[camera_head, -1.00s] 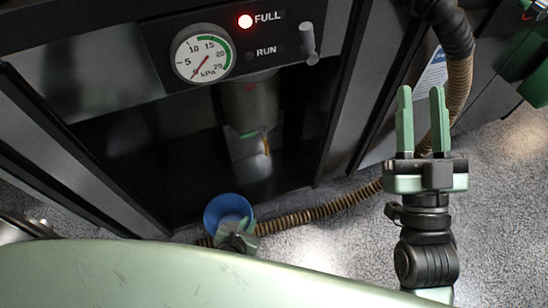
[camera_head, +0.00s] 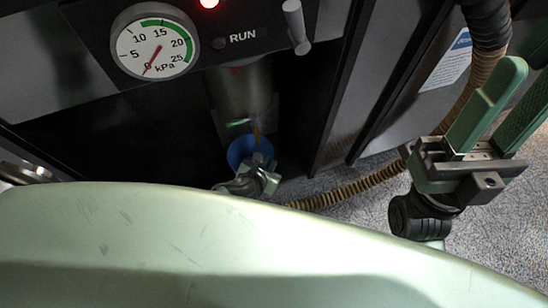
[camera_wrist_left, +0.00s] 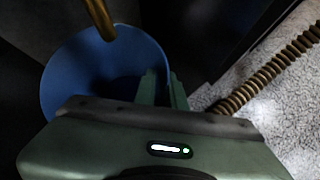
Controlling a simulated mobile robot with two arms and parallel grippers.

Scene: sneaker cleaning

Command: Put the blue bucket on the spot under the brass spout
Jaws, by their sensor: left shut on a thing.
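The blue bucket (camera_head: 240,150) is inside the dark recess of the cabinet, below the brass spout (camera_head: 256,134). My left gripper (camera_head: 262,163) is shut on the bucket's rim on its near right side. In the left wrist view the bucket (camera_wrist_left: 85,75) shows open side up, with the gripper fingers (camera_wrist_left: 162,88) at its rim. The spout (camera_wrist_left: 100,20) overlaps the bucket's far rim there. The bucket's base and the spot under it are hidden. My right gripper (camera_head: 520,85) is open and empty at the right.
A pressure gauge (camera_head: 154,42) and a lit red lamp (camera_head: 209,3) are on the panel above the recess. A ribbed brown hose (camera_head: 355,187) runs over the grey floor. A dark post (camera_head: 345,85) bounds the recess at the right.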

